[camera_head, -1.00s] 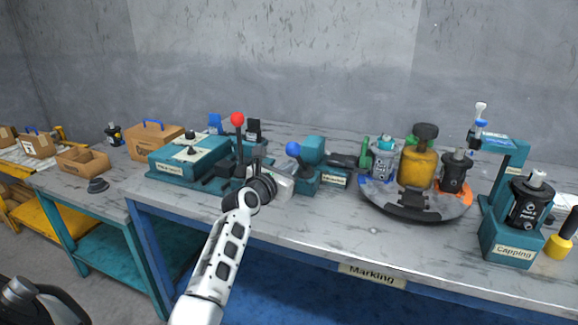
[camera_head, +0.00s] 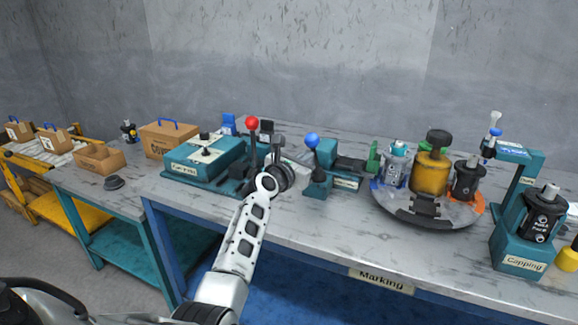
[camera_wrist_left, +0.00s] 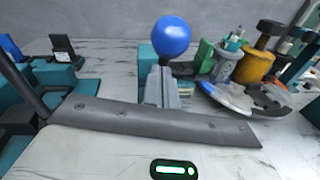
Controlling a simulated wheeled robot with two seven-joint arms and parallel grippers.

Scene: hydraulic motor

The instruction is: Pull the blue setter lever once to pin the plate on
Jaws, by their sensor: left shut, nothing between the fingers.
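The blue setter lever shows as a round blue knob (camera_head: 312,139) on the teal setter machine (camera_head: 327,153), at the middle of the bench. In the left wrist view the knob (camera_wrist_left: 171,37) stands large, just above and beyond the fingertips; its stem is mostly hidden. My left gripper (camera_head: 299,168) is left of the knob and lower, partly hidden behind my wrist. In the left wrist view its fingers (camera_wrist_left: 160,86) are together with nothing between them. I cannot tell whether they touch the lever. The plate cannot be made out. My right gripper is not in view.
A teal press with a red-knobbed lever (camera_head: 252,123) stands close left of my arm. The capping stand (camera_head: 518,240) is farther right. The bench front is clear.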

